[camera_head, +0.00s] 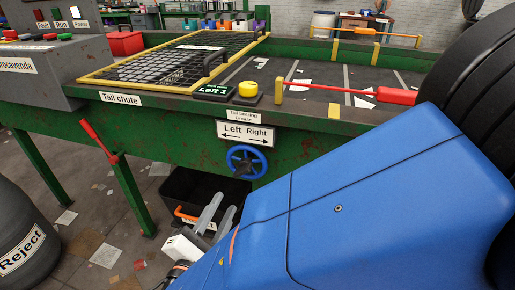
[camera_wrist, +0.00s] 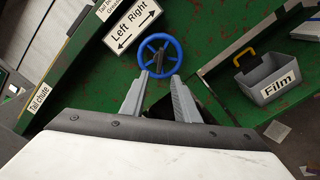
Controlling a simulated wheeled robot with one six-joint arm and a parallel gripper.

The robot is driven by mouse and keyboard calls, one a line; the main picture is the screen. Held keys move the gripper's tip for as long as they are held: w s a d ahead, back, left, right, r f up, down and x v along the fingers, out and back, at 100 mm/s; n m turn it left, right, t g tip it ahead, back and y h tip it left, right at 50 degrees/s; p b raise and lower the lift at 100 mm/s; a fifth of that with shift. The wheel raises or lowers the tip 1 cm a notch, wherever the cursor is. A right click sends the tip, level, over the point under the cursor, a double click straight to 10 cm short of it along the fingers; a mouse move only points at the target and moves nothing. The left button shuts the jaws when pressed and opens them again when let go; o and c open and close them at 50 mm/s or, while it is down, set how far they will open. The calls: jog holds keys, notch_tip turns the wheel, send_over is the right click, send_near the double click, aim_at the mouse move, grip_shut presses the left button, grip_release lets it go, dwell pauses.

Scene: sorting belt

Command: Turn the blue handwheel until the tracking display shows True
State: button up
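The blue handwheel (camera_head: 246,162) is on the green side of the belt frame, below a "Left Right" sign (camera_head: 245,133) with arrows. In the wrist view the handwheel (camera_wrist: 160,55) is just beyond my fingertips. My gripper (camera_head: 224,202) is below and left of the wheel in the head view. Its two fingers are apart with nothing seen between them. In the wrist view my gripper (camera_wrist: 160,76) points at the wheel's lower part; I cannot tell whether it touches the rim. A small dark display (camera_head: 214,91) on the frame top shows green text that looks like "Left 3".
A yellow button (camera_head: 248,90) and a red-handled lever (camera_head: 396,96) are on the frame top. A black bin (camera_head: 181,187) stands below the wheel. A grey "Film" bin (camera_wrist: 270,80) shows right in the wrist view. A reject drum (camera_head: 25,235) stands at left.

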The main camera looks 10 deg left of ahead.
aim_at(240, 174)
jog(key=w, duration=0.8)
jog(key=w+d, duration=0.1)
jog(key=w, duration=0.3)
jog(key=shift+w, duration=0.15)
jog(key=shift+c, duration=0.3)
grip_shut()
